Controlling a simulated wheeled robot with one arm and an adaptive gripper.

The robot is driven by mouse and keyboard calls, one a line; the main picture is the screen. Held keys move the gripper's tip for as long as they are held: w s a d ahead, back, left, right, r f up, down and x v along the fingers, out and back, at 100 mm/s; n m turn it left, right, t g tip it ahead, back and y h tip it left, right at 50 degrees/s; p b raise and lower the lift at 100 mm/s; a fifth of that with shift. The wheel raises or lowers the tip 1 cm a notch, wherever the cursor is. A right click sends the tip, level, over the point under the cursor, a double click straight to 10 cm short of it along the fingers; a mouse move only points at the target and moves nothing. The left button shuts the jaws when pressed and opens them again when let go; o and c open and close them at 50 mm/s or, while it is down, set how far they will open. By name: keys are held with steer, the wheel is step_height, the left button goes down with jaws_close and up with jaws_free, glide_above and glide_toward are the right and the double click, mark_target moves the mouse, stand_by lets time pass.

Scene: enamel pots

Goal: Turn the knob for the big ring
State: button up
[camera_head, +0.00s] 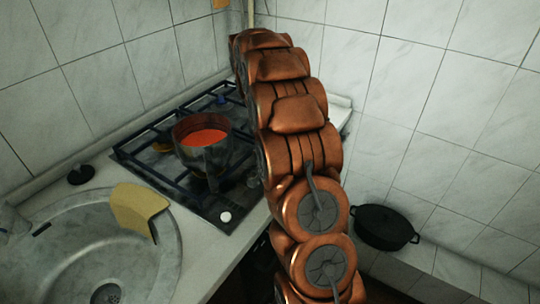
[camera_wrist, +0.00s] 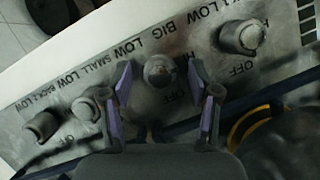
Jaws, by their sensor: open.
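In the wrist view a row of grey knobs runs along a worn metal panel (camera_wrist: 200,75) with printed labels. The knob (camera_wrist: 160,72) nearest the word BIG is round and metallic. My gripper (camera_wrist: 160,82) is open, with one finger on each side of this knob. I cannot tell whether either finger touches it. The knob's pointer direction is unclear. The SMALL knob (camera_wrist: 85,107) is just left of the left finger. In the head view my arm hides the gripper and most of the knobs.
Other knobs stand at the panel's far left (camera_wrist: 42,125) and upper right (camera_wrist: 240,37). In the head view a pot of red liquid (camera_head: 203,152) stands on the hob (camera_head: 125,150). A sink with a yellow cloth (camera_head: 138,207) is left; a black pot (camera_head: 384,229) is right.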

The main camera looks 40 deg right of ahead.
steer(key=v, duration=0.7)
steer(key=shift+r, duration=0.25)
steer(key=shift+r, duration=0.1)
stand_by(0.7)
